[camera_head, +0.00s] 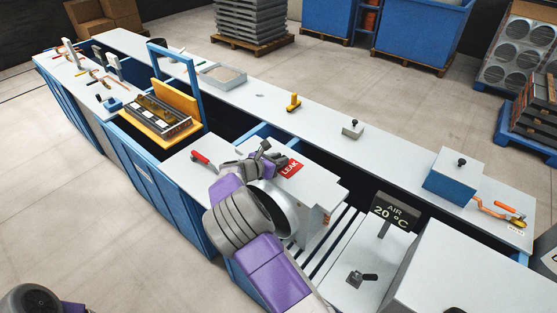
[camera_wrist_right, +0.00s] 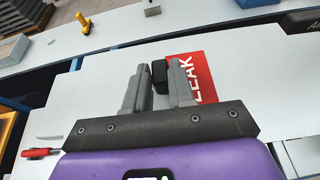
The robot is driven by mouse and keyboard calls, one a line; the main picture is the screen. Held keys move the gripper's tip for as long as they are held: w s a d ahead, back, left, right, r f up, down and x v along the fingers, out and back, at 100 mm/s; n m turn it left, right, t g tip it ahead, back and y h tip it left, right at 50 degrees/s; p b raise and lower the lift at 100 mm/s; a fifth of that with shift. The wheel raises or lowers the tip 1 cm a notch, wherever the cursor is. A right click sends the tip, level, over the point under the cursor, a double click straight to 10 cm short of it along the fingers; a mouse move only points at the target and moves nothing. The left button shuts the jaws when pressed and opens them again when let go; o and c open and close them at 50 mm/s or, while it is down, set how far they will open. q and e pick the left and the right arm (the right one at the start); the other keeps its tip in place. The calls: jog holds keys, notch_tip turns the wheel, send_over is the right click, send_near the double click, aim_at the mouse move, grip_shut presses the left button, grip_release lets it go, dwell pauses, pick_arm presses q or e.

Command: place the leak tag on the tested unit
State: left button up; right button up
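The red leak tag (camera_head: 291,169) with white LEAK lettering lies flat on or just above the white top of the tested unit (camera_head: 318,188); I cannot tell if it touches. In the right wrist view the tag (camera_wrist_right: 195,77) is partly hidden behind my right finger. My right gripper (camera_head: 267,150) reaches over the unit top, beside the tag. In the wrist view the right gripper's fingers (camera_wrist_right: 158,85) stand either side of a small black block (camera_wrist_right: 158,72) and appear to press on it. Whether the block is joined to the tag is hidden. My left gripper is out of view.
A red-handled tool (camera_head: 201,158) lies left of the unit. An AIR 20 °C display (camera_head: 394,210) stands to the right. Behind, the pale bench carries a yellow piece (camera_head: 293,102), a small black-knobbed block (camera_head: 352,128) and a blue box (camera_head: 453,177). The unit top's right part is clear.

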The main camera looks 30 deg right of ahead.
jog(key=o, duration=0.3)
jog(key=shift+o, duration=0.2)
jog(key=v, duration=1.2)
